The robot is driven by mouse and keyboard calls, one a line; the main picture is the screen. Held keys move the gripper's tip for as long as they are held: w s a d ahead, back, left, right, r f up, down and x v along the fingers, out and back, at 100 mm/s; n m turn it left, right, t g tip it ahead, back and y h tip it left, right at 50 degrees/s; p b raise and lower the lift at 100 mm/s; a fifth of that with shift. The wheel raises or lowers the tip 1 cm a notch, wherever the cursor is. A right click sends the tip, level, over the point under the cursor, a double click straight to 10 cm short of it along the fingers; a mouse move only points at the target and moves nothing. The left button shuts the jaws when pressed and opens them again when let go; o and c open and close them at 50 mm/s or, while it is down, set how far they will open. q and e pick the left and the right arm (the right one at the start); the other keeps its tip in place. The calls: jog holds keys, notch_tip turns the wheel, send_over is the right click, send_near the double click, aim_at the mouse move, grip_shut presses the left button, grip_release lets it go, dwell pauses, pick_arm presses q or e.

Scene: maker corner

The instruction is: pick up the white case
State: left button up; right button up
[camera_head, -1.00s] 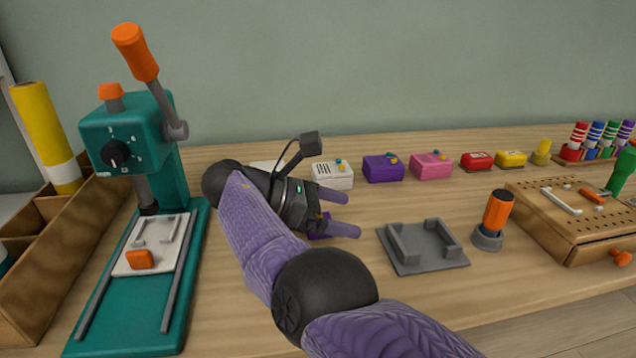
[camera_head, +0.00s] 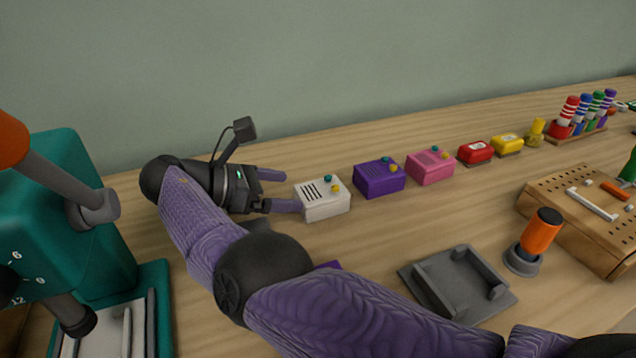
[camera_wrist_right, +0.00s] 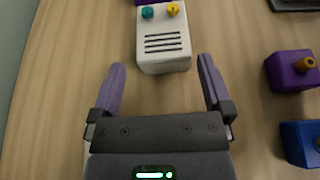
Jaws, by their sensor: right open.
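The white case (camera_head: 322,199) stands on the table at the left end of a row of cases. It has dark slots and teal and yellow knobs on top. My right gripper (camera_head: 288,191) is open and empty just left of it, low over the table, with its fingers pointing at it. In the right wrist view, the white case (camera_wrist_right: 163,42) lies just beyond the spread fingertips of my right gripper (camera_wrist_right: 161,76), in line with the gap between them. My left gripper is not in view.
A purple case (camera_head: 379,179) and a pink case (camera_head: 430,167) stand right of the white one. A grey fixture (camera_head: 460,285) and an orange-handled tool (camera_head: 540,235) are nearer. A teal press (camera_head: 70,215) stands at left. Purple (camera_wrist_right: 290,72) and blue (camera_wrist_right: 300,142) blocks show in the wrist view.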

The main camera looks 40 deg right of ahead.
aim_at(321, 189)
jog(key=x, duration=0.7)
jog(key=shift+s+d+r+p, duration=0.15)
jog(key=shift+s+r+p, duration=0.05)
jog(key=shift+r+p, duration=0.2)
jog(key=c, duration=1)
